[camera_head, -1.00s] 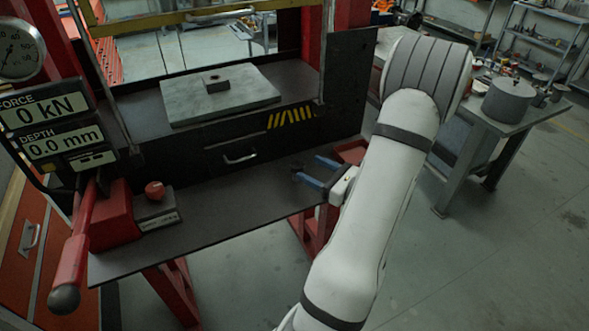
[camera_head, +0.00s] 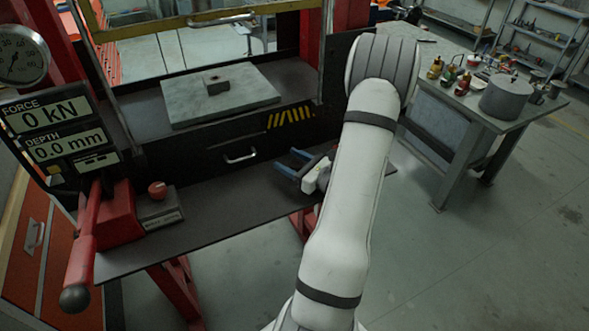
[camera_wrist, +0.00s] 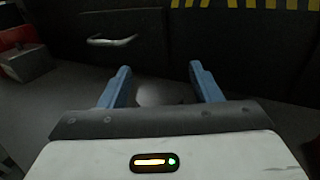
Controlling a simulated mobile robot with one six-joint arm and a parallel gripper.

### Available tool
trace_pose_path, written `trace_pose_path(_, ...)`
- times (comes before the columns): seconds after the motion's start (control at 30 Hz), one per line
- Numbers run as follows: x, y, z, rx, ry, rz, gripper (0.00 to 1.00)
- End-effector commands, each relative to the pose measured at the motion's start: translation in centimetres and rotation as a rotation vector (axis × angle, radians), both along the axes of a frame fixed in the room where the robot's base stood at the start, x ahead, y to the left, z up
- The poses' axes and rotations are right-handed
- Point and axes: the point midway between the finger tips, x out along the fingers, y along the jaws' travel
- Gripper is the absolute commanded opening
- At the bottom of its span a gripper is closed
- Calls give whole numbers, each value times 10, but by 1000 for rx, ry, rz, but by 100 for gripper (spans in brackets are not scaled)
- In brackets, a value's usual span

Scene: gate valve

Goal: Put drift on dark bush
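My gripper (camera_head: 290,168) has blue fingers that stand apart, low over the right part of the dark front shelf of the press. In the wrist view the fingers (camera_wrist: 160,84) are also spread, with a pale grey rounded patch (camera_wrist: 160,95) between and beyond them. I cannot tell whether that patch is the drift or a spot on the shelf. A small dark block with a darker top (camera_head: 217,84), perhaps the dark bush, sits on the grey press plate (camera_head: 250,92), well behind and left of my gripper. I cannot make out the drift for certain.
A red lever (camera_head: 83,245) and a small box with a red button (camera_head: 158,190) stand at the left of the shelf (camera_head: 215,212). A drawer handle (camera_head: 240,157) is on the dark front panel. A workbench (camera_head: 465,105) with several items stands at the right. The shelf's middle is clear.

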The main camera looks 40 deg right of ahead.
Motion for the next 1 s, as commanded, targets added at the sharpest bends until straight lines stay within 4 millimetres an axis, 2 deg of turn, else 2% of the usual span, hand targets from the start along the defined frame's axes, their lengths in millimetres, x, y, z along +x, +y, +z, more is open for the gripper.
trace_pose_path(0.07,0,0,0,0,0,0,51)
trace_pose_path(0.67,0,-1,1,-1,-1,-1,2)
trace_pose_path(1.0,-1,-1,5,-1,-2,-1,0)
